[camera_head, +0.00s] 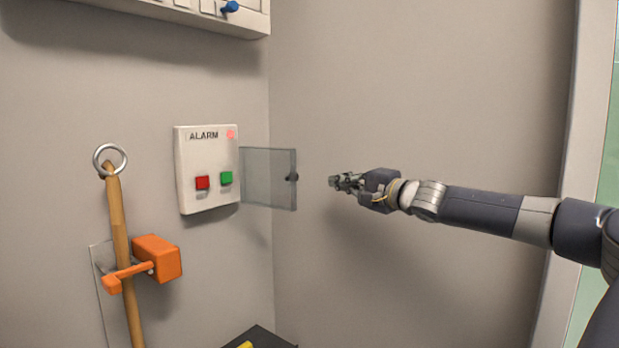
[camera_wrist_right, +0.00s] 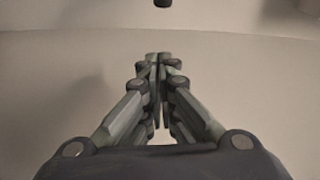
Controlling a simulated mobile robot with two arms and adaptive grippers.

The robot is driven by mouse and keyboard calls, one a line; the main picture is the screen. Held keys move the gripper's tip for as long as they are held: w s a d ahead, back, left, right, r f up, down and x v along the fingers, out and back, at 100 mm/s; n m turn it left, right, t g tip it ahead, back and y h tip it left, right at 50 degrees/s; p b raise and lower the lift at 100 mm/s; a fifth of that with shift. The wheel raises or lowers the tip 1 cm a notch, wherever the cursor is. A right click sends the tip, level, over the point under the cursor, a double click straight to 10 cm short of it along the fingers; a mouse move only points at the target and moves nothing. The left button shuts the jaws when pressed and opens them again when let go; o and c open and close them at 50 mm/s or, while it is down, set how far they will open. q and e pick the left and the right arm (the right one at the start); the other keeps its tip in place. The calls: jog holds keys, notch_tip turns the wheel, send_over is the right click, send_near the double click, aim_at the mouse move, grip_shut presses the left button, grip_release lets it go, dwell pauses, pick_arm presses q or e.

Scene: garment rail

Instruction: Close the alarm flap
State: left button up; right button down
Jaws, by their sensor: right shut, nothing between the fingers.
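The alarm box (camera_head: 207,168) is a white panel on the left wall, with a red button, a green button and a lit red lamp. Its clear glass flap (camera_head: 266,178) stands open, swung out to the right, with a dark knob (camera_head: 292,177) near its outer edge. My right gripper (camera_head: 333,182) is shut and empty, a short way right of the knob and apart from it. In the right wrist view the shut fingers (camera_wrist_right: 159,62) point ahead, and a dark round thing, probably the knob (camera_wrist_right: 162,3), shows at the top edge. My left gripper is out of view.
A wooden pole (camera_head: 119,225) with a metal ring stands at the left in an orange holder (camera_head: 157,259). A white panel (camera_head: 200,12) with a blue knob hangs at the upper left. A dark object (camera_head: 262,338) lies low near the corner. The right wall is bare.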

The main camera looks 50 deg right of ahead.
jog(key=w+d+r+p, duration=0.2)
jog(key=w+p, duration=0.7)
jog(key=p, duration=0.6)
jog(key=a+b, duration=0.2)
jog(key=b, duration=0.2)
jog(key=a+f+b, duration=0.1)
jog(key=a+b, duration=0.1)
jog(key=b, duration=0.2)
jog(key=shift+s+a+f+b, duration=0.15)
jog(key=shift+a+b, duration=0.1)
jog(key=shift+b, duration=0.15)
jog(key=shift+m, duration=0.3)
dwell(0.3)
